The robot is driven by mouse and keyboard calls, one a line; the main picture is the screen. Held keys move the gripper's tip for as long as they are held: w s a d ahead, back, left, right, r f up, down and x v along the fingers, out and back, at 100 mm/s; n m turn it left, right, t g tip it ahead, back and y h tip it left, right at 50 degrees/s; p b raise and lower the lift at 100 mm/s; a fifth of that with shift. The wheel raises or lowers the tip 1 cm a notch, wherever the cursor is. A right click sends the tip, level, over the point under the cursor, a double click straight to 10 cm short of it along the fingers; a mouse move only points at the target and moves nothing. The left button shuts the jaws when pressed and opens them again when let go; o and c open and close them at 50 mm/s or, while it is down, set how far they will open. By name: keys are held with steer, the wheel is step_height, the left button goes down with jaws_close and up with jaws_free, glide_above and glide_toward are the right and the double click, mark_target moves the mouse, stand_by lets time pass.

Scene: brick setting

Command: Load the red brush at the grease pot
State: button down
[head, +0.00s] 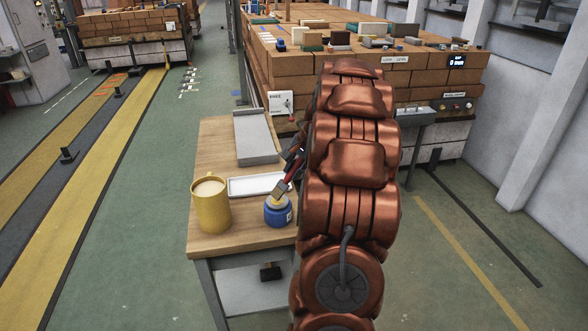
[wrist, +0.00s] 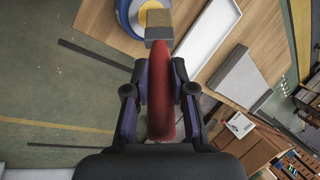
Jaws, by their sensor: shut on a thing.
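My gripper (wrist: 160,88) is shut on the red brush (wrist: 161,110), with a finger on each side of its handle. In the head view the brush (head: 288,178) slants down over the blue grease pot (head: 279,215), which stands on the wooden table. Yellow grease shows in the pot's mouth. I cannot tell whether the bristles touch the grease. My arm hides much of my gripper in the head view.
On the wooden table (head: 232,236), a yellow mug (head: 211,211) stands left of the pot. A white tray (head: 252,186) lies behind the pot, and a grey slab (head: 256,141) lies farther back. A large brick stack (head: 430,85) stands beyond. The floor left of the table is open.

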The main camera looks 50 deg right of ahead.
mark_target(294, 168)
steer(key=shift+f, duration=0.6)
stand_by(1.0)
steer(key=shift+r+p, duration=1.35)
steer(key=shift+r, duration=2.2)
